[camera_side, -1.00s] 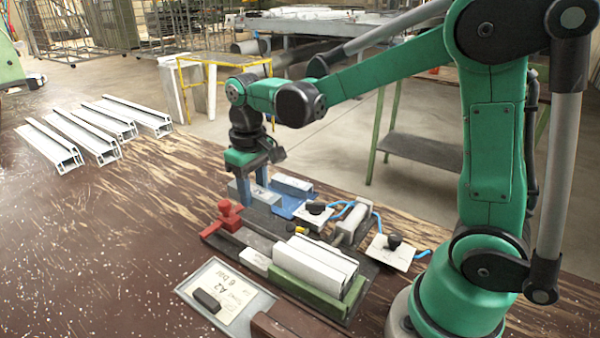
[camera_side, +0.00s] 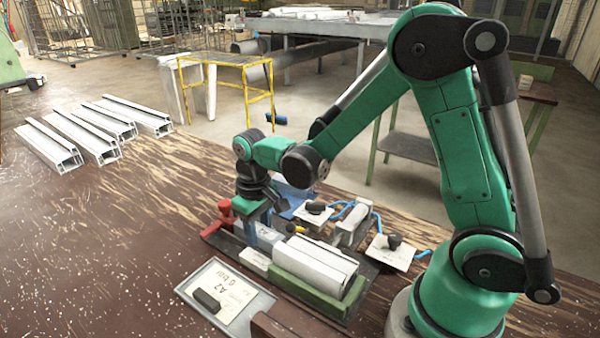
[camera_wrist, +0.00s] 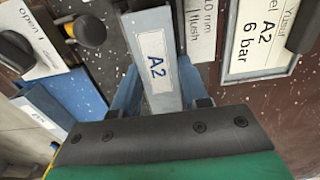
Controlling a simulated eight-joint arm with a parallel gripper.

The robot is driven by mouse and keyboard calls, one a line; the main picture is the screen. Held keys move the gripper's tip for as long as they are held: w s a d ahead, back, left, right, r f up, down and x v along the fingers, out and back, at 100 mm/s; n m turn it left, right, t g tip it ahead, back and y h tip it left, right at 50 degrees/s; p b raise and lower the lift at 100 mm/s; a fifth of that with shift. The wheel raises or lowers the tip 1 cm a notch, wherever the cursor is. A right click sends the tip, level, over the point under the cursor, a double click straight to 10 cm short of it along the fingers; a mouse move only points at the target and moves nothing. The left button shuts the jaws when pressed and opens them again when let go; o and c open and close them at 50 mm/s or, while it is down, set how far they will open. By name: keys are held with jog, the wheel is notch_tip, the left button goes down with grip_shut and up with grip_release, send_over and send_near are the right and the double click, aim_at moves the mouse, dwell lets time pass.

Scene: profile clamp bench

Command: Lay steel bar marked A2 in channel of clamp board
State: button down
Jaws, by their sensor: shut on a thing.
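The grey steel bar with the A2 label (camera_wrist: 157,62) lies between the two blue fingers of my gripper (camera_wrist: 160,88) in the wrist view. My gripper (camera_side: 259,228) is shut on it over the left part of the dark clamp board (camera_side: 219,240), beside the red clamp (camera_side: 226,212). The bar (camera_side: 268,235) is partly hidden by the fingers in the side view. I cannot tell whether it touches the channel floor.
A blue tray (camera_side: 291,204) is behind my gripper, partly hidden. White cards with black knobs (camera_side: 316,208) (camera_side: 391,252) lie behind and right. A framed A2 card (camera_side: 226,292) lies in front. Several white profiles (camera_side: 62,145) rest at the far left; the table's left-middle is clear.

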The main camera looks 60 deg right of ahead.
jog(key=shift+f, duration=0.1)
jog(key=shift+c, duration=1.8)
grip_release()
notch_tip(320, 180, up, 6)
jog(key=shift+f, duration=0.1)
jog(key=s+r+t, duration=0.5)
jog(key=s+t, duration=0.1)
jog(key=t, duration=0.1)
jog(key=shift+s+r, duration=0.2)
